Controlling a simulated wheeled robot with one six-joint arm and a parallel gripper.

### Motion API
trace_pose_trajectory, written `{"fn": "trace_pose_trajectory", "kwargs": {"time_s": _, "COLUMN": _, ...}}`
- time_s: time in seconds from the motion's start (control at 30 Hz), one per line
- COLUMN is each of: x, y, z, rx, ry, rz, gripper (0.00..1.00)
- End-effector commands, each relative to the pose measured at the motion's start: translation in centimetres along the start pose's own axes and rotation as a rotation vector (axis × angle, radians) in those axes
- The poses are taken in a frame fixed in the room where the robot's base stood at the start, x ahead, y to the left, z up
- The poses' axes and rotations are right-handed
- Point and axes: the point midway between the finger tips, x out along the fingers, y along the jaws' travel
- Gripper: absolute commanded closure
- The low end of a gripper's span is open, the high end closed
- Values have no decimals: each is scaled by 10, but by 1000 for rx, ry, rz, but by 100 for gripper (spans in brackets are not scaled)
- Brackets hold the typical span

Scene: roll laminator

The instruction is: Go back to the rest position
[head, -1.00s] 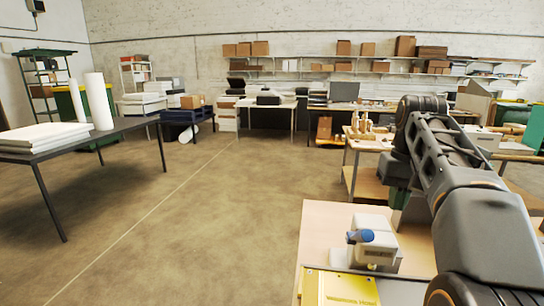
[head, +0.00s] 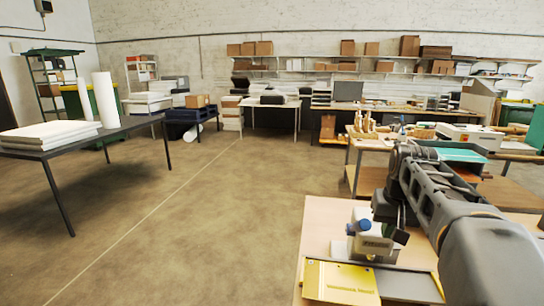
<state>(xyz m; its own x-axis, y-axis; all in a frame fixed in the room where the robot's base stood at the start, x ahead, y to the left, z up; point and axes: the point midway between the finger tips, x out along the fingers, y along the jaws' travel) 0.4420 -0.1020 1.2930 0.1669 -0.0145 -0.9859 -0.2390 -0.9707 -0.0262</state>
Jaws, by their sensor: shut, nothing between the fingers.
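My arm reaches in from the lower right of the head view, rises to a dark elbow and bends down. My gripper (head: 398,236) hangs at its end, small and dark, over the near wooden table (head: 318,232). It looks shut and empty. It appears close to the right side of a small white device with a blue knob (head: 372,243), and my wrist covers part of that device. I cannot tell whether they touch.
A yellow plate (head: 340,280) lies at the table's front. Behind my arm, a wooden bench (head: 360,142) carries wooden pieces and a white machine (head: 470,136). A dark table (head: 70,148) with white sheets and rolls stands left. The floor between is clear.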

Motion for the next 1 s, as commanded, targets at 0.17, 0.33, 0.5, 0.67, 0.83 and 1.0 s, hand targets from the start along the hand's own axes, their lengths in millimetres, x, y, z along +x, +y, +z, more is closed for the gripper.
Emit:
{"fn": "trace_pose_trajectory", "kwargs": {"time_s": 0.17, "x": 37, "y": -19, "z": 45, "rx": -38, "ry": 79, "rz": 1, "gripper": 100}}
{"fn": "trace_pose_trajectory", "kwargs": {"time_s": 0.33, "x": 75, "y": -38, "z": 105, "rx": -99, "ry": 161, "rz": -10, "gripper": 100}}
{"fn": "trace_pose_trajectory", "kwargs": {"time_s": 0.5, "x": 100, "y": -49, "z": 157, "rx": -166, "ry": 201, "rz": -25, "gripper": 100}}
{"fn": "trace_pose_trajectory", "kwargs": {"time_s": 0.67, "x": 100, "y": -56, "z": 178, "rx": -207, "ry": 226, "rz": -39, "gripper": 100}}
{"fn": "trace_pose_trajectory", "kwargs": {"time_s": 0.83, "x": 93, "y": -62, "z": 179, "rx": -228, "ry": 255, "rz": -49, "gripper": 100}}
{"fn": "trace_pose_trajectory", "kwargs": {"time_s": 1.0, "x": 93, "y": -62, "z": 179, "rx": -229, "ry": 253, "rz": -49, "gripper": 100}}
